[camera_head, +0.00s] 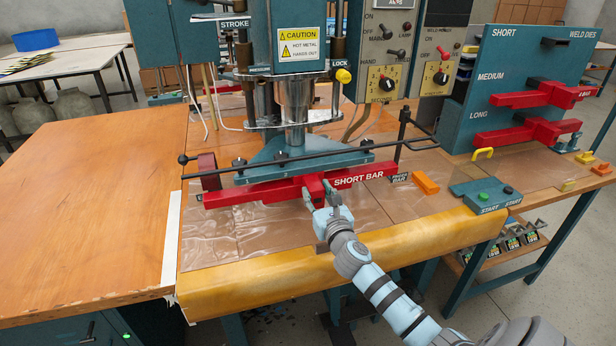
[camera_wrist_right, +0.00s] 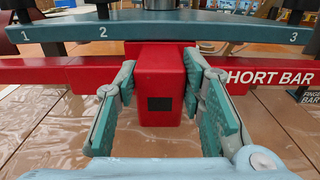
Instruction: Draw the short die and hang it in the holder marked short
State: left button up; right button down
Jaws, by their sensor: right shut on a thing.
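The short die is a long red bar marked "SHORT BAR" (camera_head: 358,181). It sits under the teal press plate (camera_head: 290,164) and also shows in the right wrist view (camera_wrist_right: 262,76). A red block (camera_wrist_right: 160,88) with a dark square sticks out from its front middle. My right gripper (camera_head: 330,214) is shut on this block, with a finger on each side in the right wrist view (camera_wrist_right: 163,110). The teal rack (camera_head: 490,60) at the right has a dark, empty holder (camera_head: 555,42) beside the word SHORT. My left gripper is not in view.
Red dies hang at the medium (camera_head: 545,94) and long (camera_head: 530,133) places of the rack. A dark finger bar (camera_head: 290,155) runs across above the die. An orange block (camera_head: 425,183) and a teal start-button box (camera_head: 485,194) stand at the right. The wooden table (camera_head: 90,200) at left is clear.

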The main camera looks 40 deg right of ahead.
aim_at(314, 187)
jog(key=shift+x, duration=1.55)
jog(key=c, duration=1)
grip_release()
jog(key=shift+r, duration=0.1)
jog(key=shift+o, duration=0.2)
jog(key=shift+s, duration=0.1)
jog(key=shift+s+a, duration=0.1)
jog(key=shift+s, duration=0.15)
jog(key=p+v, duration=0.2)
jog(key=v, duration=0.6)
jog(key=shift+s+a, duration=0.1)
jog(key=shift+s, duration=0.1)
